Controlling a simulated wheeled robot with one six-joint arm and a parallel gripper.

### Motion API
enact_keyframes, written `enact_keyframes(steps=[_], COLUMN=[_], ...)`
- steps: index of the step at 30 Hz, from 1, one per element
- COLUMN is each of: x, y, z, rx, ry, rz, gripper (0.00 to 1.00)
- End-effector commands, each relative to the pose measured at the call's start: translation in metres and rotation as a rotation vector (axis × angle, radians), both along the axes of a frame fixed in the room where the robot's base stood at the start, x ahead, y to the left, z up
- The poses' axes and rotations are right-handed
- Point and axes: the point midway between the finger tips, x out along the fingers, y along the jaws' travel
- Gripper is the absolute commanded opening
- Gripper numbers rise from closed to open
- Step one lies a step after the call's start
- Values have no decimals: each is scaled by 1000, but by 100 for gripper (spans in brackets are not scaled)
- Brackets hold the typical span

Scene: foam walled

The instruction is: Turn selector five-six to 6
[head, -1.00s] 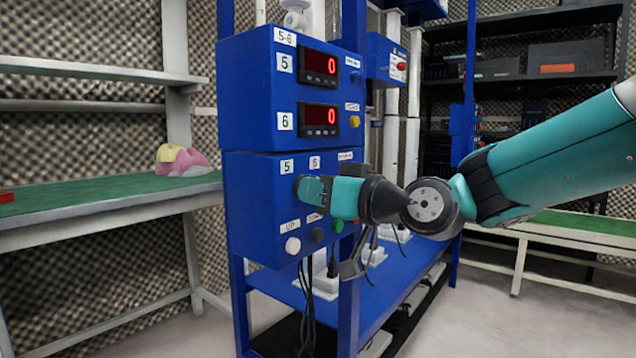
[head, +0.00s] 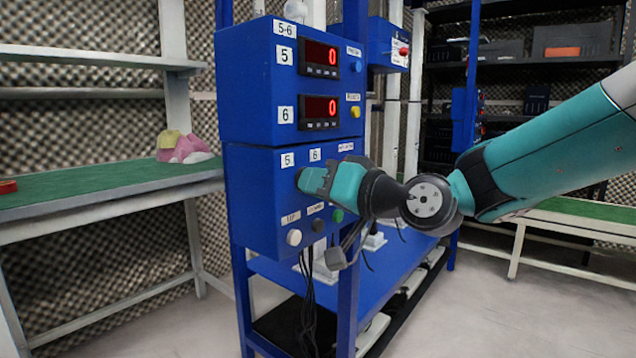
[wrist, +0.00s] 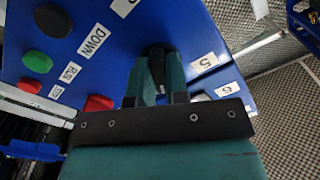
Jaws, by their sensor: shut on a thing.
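The blue selector box (head: 262,205) hangs on a blue frame, with labels 5 (head: 288,160) and 6 (head: 315,155) on its face. The black selector knob (wrist: 157,65) sits between my two teal fingers in the wrist view. My gripper (head: 302,180) is shut on it, just below the labels; it also shows in the wrist view (wrist: 157,82). In the head view my fingers hide the knob. I cannot tell clearly which number it points at. The wrist view also shows labels 5 (wrist: 203,63) and 6 (wrist: 228,88).
A white button (head: 294,238), a black button (head: 318,226) and a green button (head: 337,215) sit below my gripper. Above, the display box (head: 245,85) shows two red zeros. A green-topped bench (head: 100,185) stands left. Black cables hang under the selector box.

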Motion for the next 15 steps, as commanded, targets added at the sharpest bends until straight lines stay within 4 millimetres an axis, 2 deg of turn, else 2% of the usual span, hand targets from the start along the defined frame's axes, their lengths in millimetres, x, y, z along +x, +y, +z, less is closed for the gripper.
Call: enact_keyframes(steps=[4,5,8,15], x=[-2,-2,-2,-1], y=[1,1,1,0], z=[-2,-2,-2,-1], rx=[0,0,0,0], ry=[9,9,7,4], rz=[5,6,5,2], gripper=[0,17,40,40])
